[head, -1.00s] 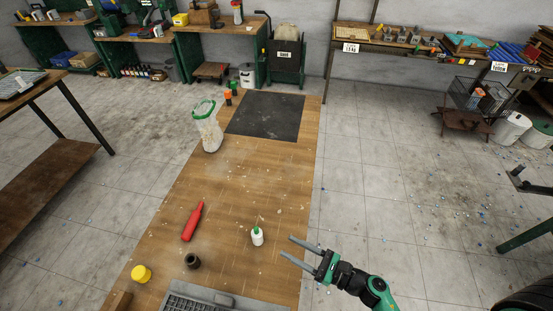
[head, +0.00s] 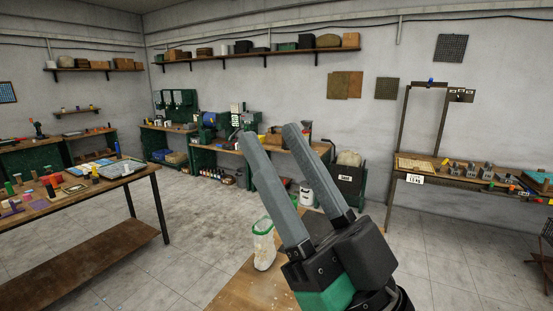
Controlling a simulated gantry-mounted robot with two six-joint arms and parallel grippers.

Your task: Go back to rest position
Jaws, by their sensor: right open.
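My right gripper (head: 272,136) is large in the middle of the head view, its two grey fingers pointing up and spread apart with nothing between them. It is raised close to the camera and hides part of the back bench. My left gripper is not in view. The wooden work table (head: 237,290) shows only in part at the bottom, behind the right gripper. A clear bag or jar with a green rim (head: 263,246) stands on it, just left of the gripper.
A side table (head: 75,198) with small coloured pieces stands at the left. Benches with machines (head: 208,123) line the back wall under a long shelf (head: 265,53). Another bench (head: 470,180) is at the right. Tiled floor (head: 195,215) lies clear between the left table and work table.

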